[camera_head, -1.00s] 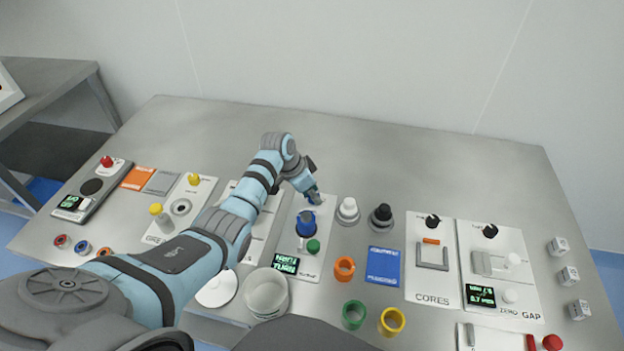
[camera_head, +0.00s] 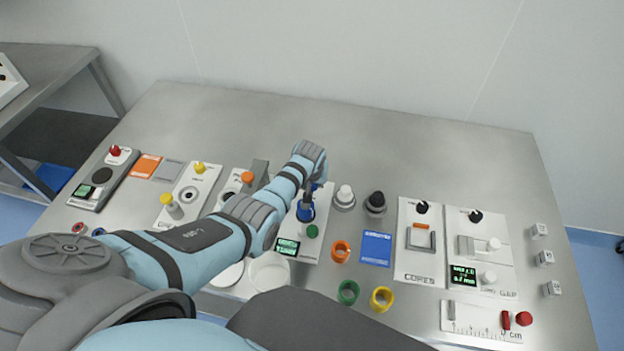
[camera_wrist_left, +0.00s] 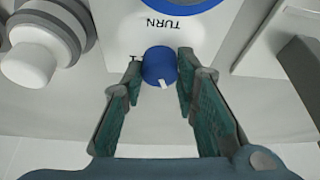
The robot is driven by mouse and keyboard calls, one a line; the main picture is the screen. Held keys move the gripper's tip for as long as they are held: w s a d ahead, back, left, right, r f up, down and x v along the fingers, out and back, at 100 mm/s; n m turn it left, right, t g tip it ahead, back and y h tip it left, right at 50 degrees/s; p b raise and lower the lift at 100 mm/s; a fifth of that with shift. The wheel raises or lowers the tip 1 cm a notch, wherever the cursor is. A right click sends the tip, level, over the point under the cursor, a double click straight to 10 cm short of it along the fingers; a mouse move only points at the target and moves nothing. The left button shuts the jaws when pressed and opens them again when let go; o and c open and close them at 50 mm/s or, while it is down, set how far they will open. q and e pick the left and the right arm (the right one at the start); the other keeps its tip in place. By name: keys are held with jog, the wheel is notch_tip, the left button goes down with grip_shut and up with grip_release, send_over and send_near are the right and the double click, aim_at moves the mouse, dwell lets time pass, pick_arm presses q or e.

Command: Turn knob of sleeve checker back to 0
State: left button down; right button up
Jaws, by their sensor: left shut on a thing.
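The sleeve checker panel (camera_head: 309,246) is white, with a small lit green screen (camera_head: 288,246) too small to read. A larger blue round part (camera_head: 305,212) and a green button (camera_head: 312,231) sit on it. The small blue knob (camera_wrist_left: 160,64) shows in the left wrist view beside the printed word TURN. Its white mark points toward the bottom of that view, and a small printed mark is left of it. My left gripper (camera_wrist_left: 160,72) is shut on this knob, one finger on each side. In the head view my left gripper (camera_head: 309,188) reaches the panel's far end. My right gripper is not in view.
A white-topped knob (camera_head: 344,196) and a black-topped knob (camera_head: 376,201) stand right of the panel. Orange (camera_head: 341,250), green (camera_head: 348,291) and yellow (camera_head: 382,298) rings lie in front. A white bowl (camera_head: 268,272) stands near the front edge. The table's back is clear.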

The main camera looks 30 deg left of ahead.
pick_arm(q)
jog(key=n+b, duration=0.1)
jog(key=n+y+b, duration=0.1)
jog(key=n, duration=0.1)
jog(key=shift+w+d+f+n+g, duration=0.1)
jog(key=shift+w+n+g, duration=0.1)
jog(key=shift+n+g, duration=0.1)
jog(key=n+y+b, duration=0.1)
jog(key=n+b, duration=0.1)
jog(key=shift+n+g, duration=0.4)
jog(key=shift+n+b, duration=0.7)
jog(key=shift+g, duration=0.3)
jog(key=c, duration=1.3)
grip_release()
jog(key=shift+d, duration=0.1)
jog(key=shift+r, duration=0.2)
